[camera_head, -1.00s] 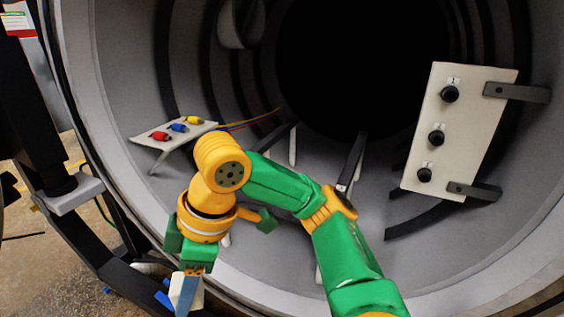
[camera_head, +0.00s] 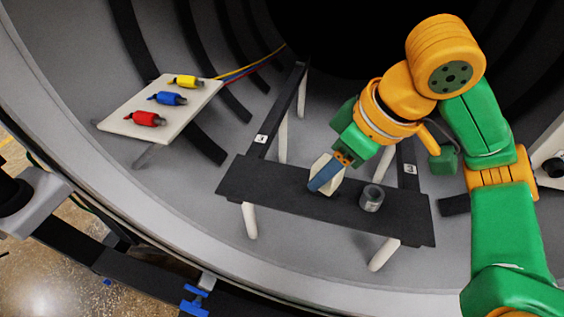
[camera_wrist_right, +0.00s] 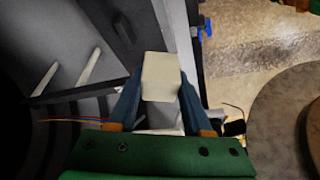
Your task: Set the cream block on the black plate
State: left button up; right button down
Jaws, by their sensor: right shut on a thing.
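The black plate (camera_head: 270,190) is a long dark shelf on pale legs in the lower middle of the head view. My right gripper (camera_head: 328,176) is shut on the cream block (camera_head: 319,163), with one blue finger covering part of it. The block appears over the middle of the plate in the head view; I cannot tell whether it touches. In the right wrist view, the cream block (camera_wrist_right: 162,75) sits between the two blue fingers (camera_wrist_right: 160,90). My left gripper is not in view.
A grey hollow cylinder (camera_head: 371,198) stands on the plate, right of the block. A white panel (camera_head: 120,115) with red, blue and yellow connectors is at the left. The furnace wall (camera_head: 60,90) curves around. The plate's left part is bare.

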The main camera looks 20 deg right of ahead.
jog(key=w+a+f+p, duration=0.2)
jog(key=w+f, duration=0.1)
jog(key=w, duration=0.4)
jog(key=p, duration=0.1)
send_over(276, 181)
jog(key=s, duration=0.2)
jog(key=f, duration=0.6)
jog(key=shift+w+d, duration=0.25)
jog(key=shift+d, duration=0.15)
notch_tip(276, 181, down, 4)
jog(key=shift+w+r+p, duration=0.1)
jog(key=shift+r+p, duration=0.15)
jog(key=shift+p, duration=0.45)
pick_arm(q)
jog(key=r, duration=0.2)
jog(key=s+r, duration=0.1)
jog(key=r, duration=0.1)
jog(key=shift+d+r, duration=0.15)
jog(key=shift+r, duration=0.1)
pick_arm(e)
jog(key=shift+f, duration=0.1)
jog(key=shift+c, duration=1.7)
grip_release()
jog(key=shift+f, duration=0.1)
